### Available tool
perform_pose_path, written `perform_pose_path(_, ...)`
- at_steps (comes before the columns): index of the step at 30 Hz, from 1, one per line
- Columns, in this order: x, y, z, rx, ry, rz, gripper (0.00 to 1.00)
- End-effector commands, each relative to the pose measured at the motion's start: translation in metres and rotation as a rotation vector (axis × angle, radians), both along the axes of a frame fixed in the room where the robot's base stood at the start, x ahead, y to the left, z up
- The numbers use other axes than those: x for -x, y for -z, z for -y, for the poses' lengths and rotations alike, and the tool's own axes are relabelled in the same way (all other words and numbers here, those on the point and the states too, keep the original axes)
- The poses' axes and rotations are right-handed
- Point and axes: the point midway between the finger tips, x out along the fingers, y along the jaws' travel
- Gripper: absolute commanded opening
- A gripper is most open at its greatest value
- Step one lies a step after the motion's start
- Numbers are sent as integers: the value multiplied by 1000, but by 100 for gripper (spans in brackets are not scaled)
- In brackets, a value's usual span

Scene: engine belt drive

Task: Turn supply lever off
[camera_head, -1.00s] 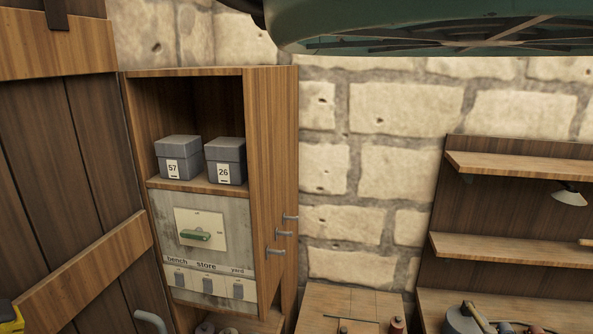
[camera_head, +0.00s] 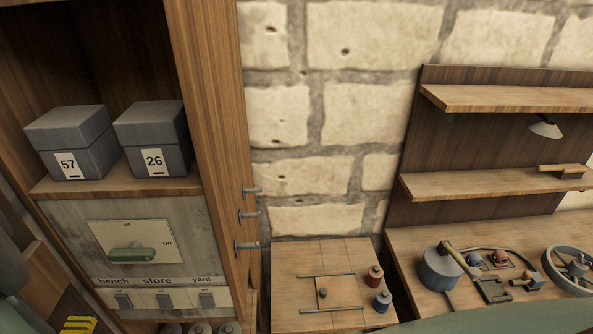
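A green lever (camera_head: 132,255) sits on a pale plate (camera_head: 135,232) on the front of a grey panel in the wooden cabinet at the left. The lever lies roughly horizontal. The plate has small lettering at its top, which seems to read "off", and "on" at its right side. My gripper cannot be made out in this view.
Grey boxes marked 57 (camera_head: 67,165) and 26 (camera_head: 153,162) stand on the shelf above the panel. Metal handles (camera_head: 247,216) stick out at the cabinet's right side. A low wooden table (camera_head: 290,262) and a workbench (camera_head: 400,240) with parts stand to the right.

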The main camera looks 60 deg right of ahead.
Motion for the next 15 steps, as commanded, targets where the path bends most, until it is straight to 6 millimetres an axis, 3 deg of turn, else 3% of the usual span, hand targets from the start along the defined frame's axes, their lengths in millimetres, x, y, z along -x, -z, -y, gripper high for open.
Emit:
perform_pose_path(7, -17, 2, 24, -1, 7, 4, 50)
perform_pose_path(15, -49, 1, 67, 4, 12, 7, 50)
